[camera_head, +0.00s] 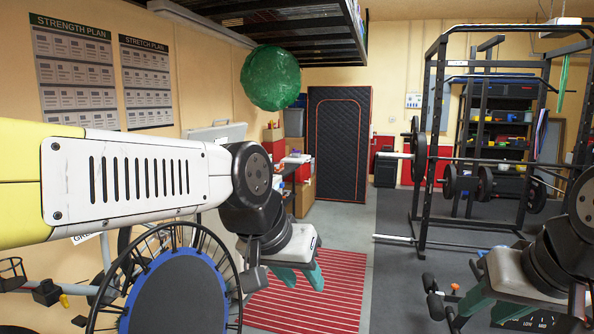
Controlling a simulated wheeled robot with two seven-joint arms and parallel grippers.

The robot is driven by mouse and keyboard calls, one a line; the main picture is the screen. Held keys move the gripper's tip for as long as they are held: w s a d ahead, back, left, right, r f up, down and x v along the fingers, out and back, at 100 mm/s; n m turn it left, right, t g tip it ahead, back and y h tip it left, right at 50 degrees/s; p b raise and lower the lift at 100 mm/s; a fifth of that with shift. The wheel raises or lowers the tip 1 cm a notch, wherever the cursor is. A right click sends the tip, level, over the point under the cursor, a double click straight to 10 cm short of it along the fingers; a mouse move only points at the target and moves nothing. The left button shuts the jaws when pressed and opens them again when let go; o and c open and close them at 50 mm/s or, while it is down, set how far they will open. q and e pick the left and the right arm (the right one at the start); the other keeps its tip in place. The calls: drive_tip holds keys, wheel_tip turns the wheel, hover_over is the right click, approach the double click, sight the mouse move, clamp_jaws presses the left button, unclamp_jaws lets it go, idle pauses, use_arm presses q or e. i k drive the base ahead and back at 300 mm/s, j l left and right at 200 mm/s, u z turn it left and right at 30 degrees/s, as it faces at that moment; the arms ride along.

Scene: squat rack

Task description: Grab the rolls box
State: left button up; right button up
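I cannot single out the rolls box for sure. Several boxes and packages stand stacked along the left wall at the back, among them a brown cardboard box (304,197) with white and coloured items on and around it. My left gripper (303,282) hangs in the middle of the view, well in front of the stack, its two teal fingers apart with nothing between them. My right gripper (492,308) is low at the right, with its teal fingers apart and nothing visible between them. My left arm hides part of the left wall.
A blue trampoline (180,297) leans at the lower left. A red striped mat (320,290) lies on the floor. A squat rack with a barbell (510,162) fills the right side. A green ball (270,77) is high up. Grey floor (345,222) is clear toward the back.

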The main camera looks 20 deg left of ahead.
sight(278, 167)
drive_tip(key=i+u, duration=0.1)
drive_tip(key=u, duration=0.15)
drive_tip(key=i+u, duration=0.1)
drive_tip(key=i, duration=1.65)
drive_tip(key=i+j+z, duration=0.2)
drive_tip(key=i, duration=1.9)
drive_tip(key=i+u, duration=0.15)
drive_tip(key=i, duration=0.9)
drive_tip(key=i+l+u, duration=0.1)
drive_tip(key=i, duration=0.9)
drive_tip(key=i+u, duration=0.5)
drive_tip(key=i, duration=0.15)
drive_tip(key=i+l+u, duration=0.15)
drive_tip(key=i+u, duration=0.35)
drive_tip(key=i, duration=0.15)
drive_tip(key=i+u, duration=0.35)
drive_tip(key=u, duration=0.15)
drive_tip(key=i+l+u, duration=0.1)
drive_tip(key=i+u, duration=0.35)
drive_tip(key=k, duration=0.1)
